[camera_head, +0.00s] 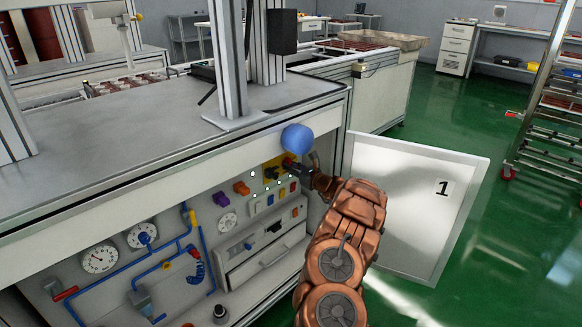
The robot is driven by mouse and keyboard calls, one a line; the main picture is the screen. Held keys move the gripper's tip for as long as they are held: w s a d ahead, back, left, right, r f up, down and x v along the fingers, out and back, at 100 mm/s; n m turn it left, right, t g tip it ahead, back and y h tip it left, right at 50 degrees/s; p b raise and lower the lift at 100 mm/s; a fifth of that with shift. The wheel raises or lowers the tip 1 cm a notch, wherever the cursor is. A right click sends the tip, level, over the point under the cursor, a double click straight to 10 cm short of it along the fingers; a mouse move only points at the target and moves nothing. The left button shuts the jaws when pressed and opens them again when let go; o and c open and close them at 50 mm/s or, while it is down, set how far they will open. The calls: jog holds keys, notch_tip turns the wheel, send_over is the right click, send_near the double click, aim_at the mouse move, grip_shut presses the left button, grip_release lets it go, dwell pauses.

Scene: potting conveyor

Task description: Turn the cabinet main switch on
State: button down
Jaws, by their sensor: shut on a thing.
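The main switch is a red knob (287,161) on a yellow plate (270,173), at the upper right of the cabinet's panel. My gripper (294,168) reaches in from the right and is shut on the red knob. The fingers hide part of the knob, so its turned position cannot be read. My copper-coloured arm stands in front of the right end of the cabinet.
An open white door marked 1 (430,215) stands right of my arm. A blue rounded thing (297,138) is just above my gripper. Gauges (99,258), blue pipes (165,262), an orange knob (241,188) and a drawer (268,262) fill the panel.

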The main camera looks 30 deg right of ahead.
jog(key=shift+w+a+r+m, duration=0.1)
jog(key=shift+a+m, duration=0.05)
jog(key=shift+m, duration=0.25)
jog(key=c, duration=1.1)
grip_release()
jog(key=v, duration=1.2)
